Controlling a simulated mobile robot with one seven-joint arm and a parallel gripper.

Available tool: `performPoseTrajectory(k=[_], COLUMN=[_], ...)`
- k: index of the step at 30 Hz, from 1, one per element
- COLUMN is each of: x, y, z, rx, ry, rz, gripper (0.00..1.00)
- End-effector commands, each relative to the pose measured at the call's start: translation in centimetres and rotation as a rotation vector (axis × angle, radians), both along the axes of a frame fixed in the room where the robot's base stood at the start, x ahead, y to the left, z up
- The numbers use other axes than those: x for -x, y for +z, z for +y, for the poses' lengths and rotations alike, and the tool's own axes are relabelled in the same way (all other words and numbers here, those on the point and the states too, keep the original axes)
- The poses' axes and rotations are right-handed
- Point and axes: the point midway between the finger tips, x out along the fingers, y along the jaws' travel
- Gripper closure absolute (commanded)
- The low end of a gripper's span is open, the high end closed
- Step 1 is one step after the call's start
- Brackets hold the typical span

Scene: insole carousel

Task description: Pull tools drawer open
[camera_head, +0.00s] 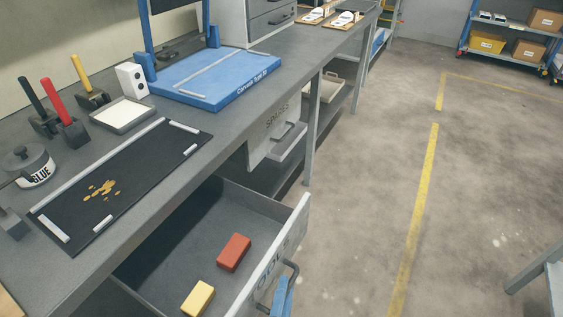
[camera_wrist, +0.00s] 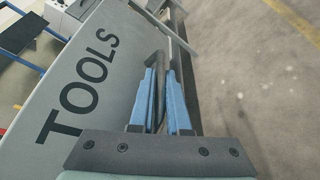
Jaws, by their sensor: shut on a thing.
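The tools drawer (camera_head: 303,219) stands pulled out from under the workbench, its inside showing in the head view. A red block (camera_head: 234,252) and a yellow block (camera_head: 198,298) lie on its floor. Its light grey front (camera_wrist: 85,85) carries the word TOOLS in the wrist view. My gripper (camera_wrist: 163,75) has its blue fingers shut on the dark bar handle (camera_wrist: 160,97) of this front. In the head view the handle (camera_head: 294,270) shows above the blue fingers (camera_head: 282,296) at the bottom edge, where the rest of my gripper is cut off.
The workbench (camera_head: 225,120) runs along the left, with a dark mat (camera_head: 130,180), a glue pot (camera_head: 30,168) and a blue board (camera_head: 215,80) on it. The spares drawer (camera_head: 275,125) and a bench leg (camera_head: 313,130) stand beyond. Open floor (camera_head: 370,190) lies to the right.

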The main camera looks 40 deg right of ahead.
Motion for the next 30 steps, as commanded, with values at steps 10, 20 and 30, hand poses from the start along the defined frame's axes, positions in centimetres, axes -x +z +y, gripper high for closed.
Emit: performPoseTrajectory(k=[10, 20, 30], x=[0.0, 0.7, 5.2], y=[0.0, 0.3, 1.8], z=[0.1, 1.1, 6.6], rx=[0.000, -0.002, -0.002], ry=[0.002, 0.004, 0.004], rz=[0.001, 0.002, 0.003], gripper=[0.73, 0.73, 0.73])
